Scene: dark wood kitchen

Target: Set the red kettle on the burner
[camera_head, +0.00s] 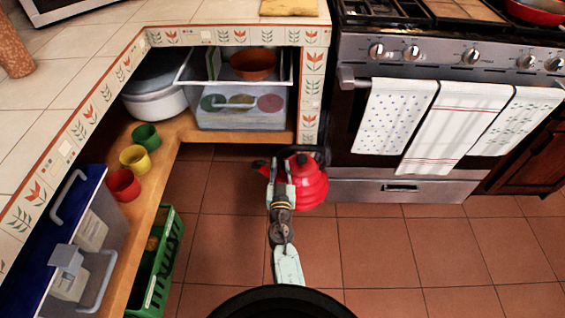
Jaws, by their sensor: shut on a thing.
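The red kettle (312,184) hangs at the end of my arm, in front of the counter corner, to the left of the stove's oven door. My gripper (281,170) is shut on the kettle, at its upper left side; the exact grip on the handle is partly hidden. The kettle's black handle (322,156) shows at its upper right. The stove (430,50) stands at the upper right, with black burner grates (372,12) at the top edge of the view.
Three towels (416,125) hang on the oven handle. A red pan (538,10) sits on the stove's right. The tiled floor (430,250) is clear.

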